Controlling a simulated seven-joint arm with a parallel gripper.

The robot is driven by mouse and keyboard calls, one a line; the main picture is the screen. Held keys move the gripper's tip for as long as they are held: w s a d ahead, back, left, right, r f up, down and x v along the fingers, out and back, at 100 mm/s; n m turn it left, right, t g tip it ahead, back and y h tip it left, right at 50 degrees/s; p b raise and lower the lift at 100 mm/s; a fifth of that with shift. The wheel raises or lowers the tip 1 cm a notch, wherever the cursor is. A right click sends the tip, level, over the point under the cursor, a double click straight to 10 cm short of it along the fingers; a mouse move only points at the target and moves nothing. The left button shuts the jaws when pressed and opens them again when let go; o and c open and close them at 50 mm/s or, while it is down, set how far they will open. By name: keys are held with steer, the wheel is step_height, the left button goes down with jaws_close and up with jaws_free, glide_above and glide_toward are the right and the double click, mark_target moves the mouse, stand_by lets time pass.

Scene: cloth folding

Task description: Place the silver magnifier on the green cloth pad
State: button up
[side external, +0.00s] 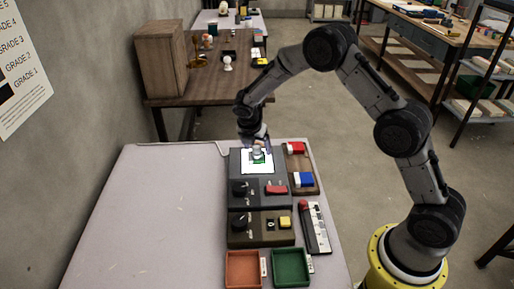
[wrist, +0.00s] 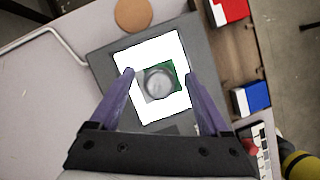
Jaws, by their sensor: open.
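The silver magnifier (wrist: 159,84), a round grey dome, sits between my fingertips in the wrist view. It also shows below my gripper in the side view (side external: 257,152). The green cloth pad (wrist: 171,69) shows beside and beneath its upper right edge, on a bright white panel (wrist: 145,54). A greyish patch shows at the magnifier's left. I cannot tell how fully the magnifier rests on the pad. My gripper (wrist: 159,74) is open, with one purple finger on each side of the magnifier and a visible gap to each.
The white panel is set in a dark box (side external: 237,190) with a knob and a red part. Red and blue blocks (side external: 303,180) lie on a wooden tray at right. Red (side external: 242,252) and green (side external: 306,252) trays stand in front. The table's left side (side external: 150,220) is clear.

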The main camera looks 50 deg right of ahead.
steer(key=v, duration=1.2)
steer(key=s+r+m+t+y, duration=0.2)
steer(key=s+r+m, duration=1)
steer(key=s, duration=0.5)
steer(key=s+a+m+t+y, duration=0.1)
steer(key=s+m, duration=0.4)
steer(key=s, duration=0.3)
steer(key=s+a+m+t+y, duration=0.1)
steer(key=s+m, duration=0.3)
steer(key=s, duration=0.4)
steer(key=shift+s+a+m, duration=0.4)
steer(key=shift+a, duration=0.35)
